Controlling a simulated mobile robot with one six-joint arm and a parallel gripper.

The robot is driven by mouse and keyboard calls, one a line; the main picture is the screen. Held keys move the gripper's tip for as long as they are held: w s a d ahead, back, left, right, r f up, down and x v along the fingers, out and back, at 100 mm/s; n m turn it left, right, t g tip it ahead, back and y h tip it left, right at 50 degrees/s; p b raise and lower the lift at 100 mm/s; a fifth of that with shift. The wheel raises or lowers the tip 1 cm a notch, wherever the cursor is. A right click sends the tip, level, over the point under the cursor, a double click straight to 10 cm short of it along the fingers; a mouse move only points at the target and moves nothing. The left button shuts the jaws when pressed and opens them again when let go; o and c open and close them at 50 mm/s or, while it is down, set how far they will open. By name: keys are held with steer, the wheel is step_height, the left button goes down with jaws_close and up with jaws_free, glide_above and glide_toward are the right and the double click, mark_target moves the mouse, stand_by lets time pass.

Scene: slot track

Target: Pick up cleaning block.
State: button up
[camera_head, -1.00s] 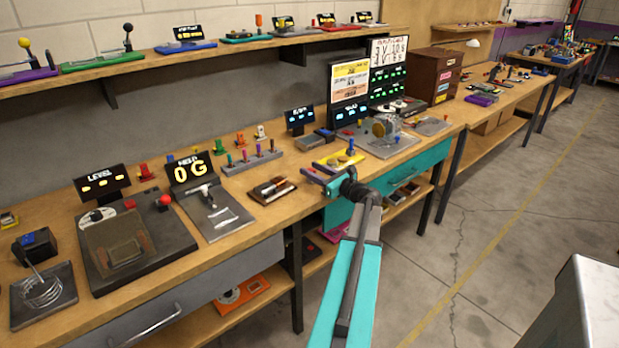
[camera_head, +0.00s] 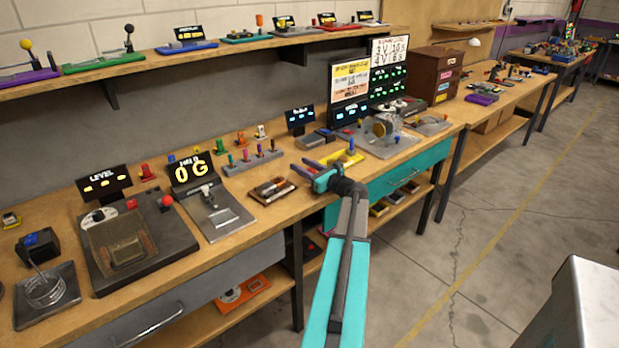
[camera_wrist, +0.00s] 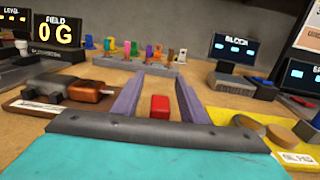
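My gripper (camera_head: 304,168) is over the front part of the workbench, beside a yellow tray (camera_head: 351,159). In the wrist view its two purple fingers (camera_wrist: 159,82) are apart. A small red block (camera_wrist: 160,106) shows in the gap between them; I cannot tell whether it touches either finger. No block is plainly labelled as the cleaning block. A brown and dark piece (camera_wrist: 88,91) lies on a labelled tray left of the fingers. A grey block (camera_wrist: 246,86) sits under a display reading BLOCK (camera_wrist: 236,48), right of and beyond the fingers.
A rack of coloured pegs (camera_head: 252,160) stands behind the gripper. Round pads (camera_wrist: 262,126) rest on the yellow tray close to the right finger. The field device (camera_head: 217,214) is at left, and a fixture (camera_head: 388,140) at right. Bare wood shows around the fingers.

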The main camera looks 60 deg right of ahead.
jaws_close()
stand_by(0.3)
steer(key=shift+r, duration=0.1)
steer(key=shift+r, duration=0.65)
steer(key=shift+s+a+r+b, duration=0.15)
steer(key=shift+s+r+b, duration=0.1)
steer(key=shift+r, duration=0.3)
steer(key=shift+s+a+r+b, duration=0.1)
steer(key=shift+s+r+b, duration=0.1)
steer(key=shift+r, duration=0.3)
steer(key=s+a+b, duration=0.1)
steer(key=s+a, duration=0.2)
steer(key=s, duration=0.3)
steer(key=s+a+r, duration=0.1)
steer(key=s+a, duration=0.2)
steer(key=s, duration=0.4)
steer(key=shift+s+a+r+b, duration=0.2)
steer(key=shift+a+r+b, duration=0.05)
steer(key=shift+a+b, duration=0.1)
